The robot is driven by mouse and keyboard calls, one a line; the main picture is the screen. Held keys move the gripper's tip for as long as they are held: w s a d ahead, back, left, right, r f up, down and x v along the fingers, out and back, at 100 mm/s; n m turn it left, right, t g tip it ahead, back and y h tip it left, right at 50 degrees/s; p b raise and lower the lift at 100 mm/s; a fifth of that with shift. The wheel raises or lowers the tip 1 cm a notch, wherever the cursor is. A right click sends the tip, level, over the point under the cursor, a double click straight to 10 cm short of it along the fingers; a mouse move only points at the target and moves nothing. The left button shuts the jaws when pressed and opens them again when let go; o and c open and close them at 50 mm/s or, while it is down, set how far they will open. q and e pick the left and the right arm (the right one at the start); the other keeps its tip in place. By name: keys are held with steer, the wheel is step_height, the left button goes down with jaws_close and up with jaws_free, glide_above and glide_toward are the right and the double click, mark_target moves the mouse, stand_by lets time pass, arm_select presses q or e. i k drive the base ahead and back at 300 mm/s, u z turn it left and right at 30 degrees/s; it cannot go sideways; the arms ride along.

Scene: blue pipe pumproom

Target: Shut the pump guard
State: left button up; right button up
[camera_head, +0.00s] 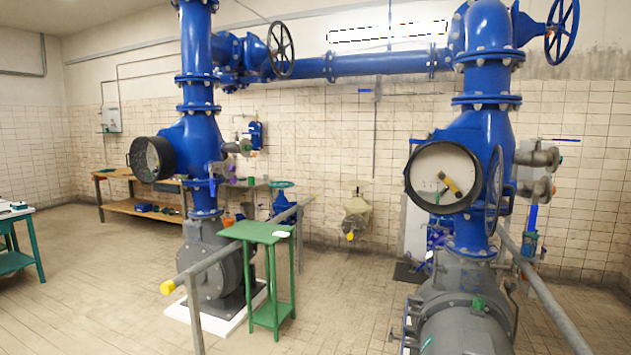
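Two round black-rimmed parts sit on the blue pump pipework. The right one (408,178) has a pale face, with a small yellow and dark item and a green bit showing inside its rim. The left one (134,160) is turned partly sideways, and its dark rim stands out from the blue pipe body (198,145). I cannot tell which of them, if either, is the pump guard, or whether it is open. A grey pump casing (468,328) is below the right pipe, and another (210,265) is below the left pipe. Neither of my grippers is in view.
A green stand (258,232) with a white item on top is at centre. A grey rail (240,248) with a yellow end cap (167,287) runs in front of the left pump. Another rail (548,300) is at right. A wooden bench (118,200) is behind.

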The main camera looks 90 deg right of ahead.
mark_target(489, 216)
steer(key=k, duration=1.5)
steer(key=z, duration=3.55)
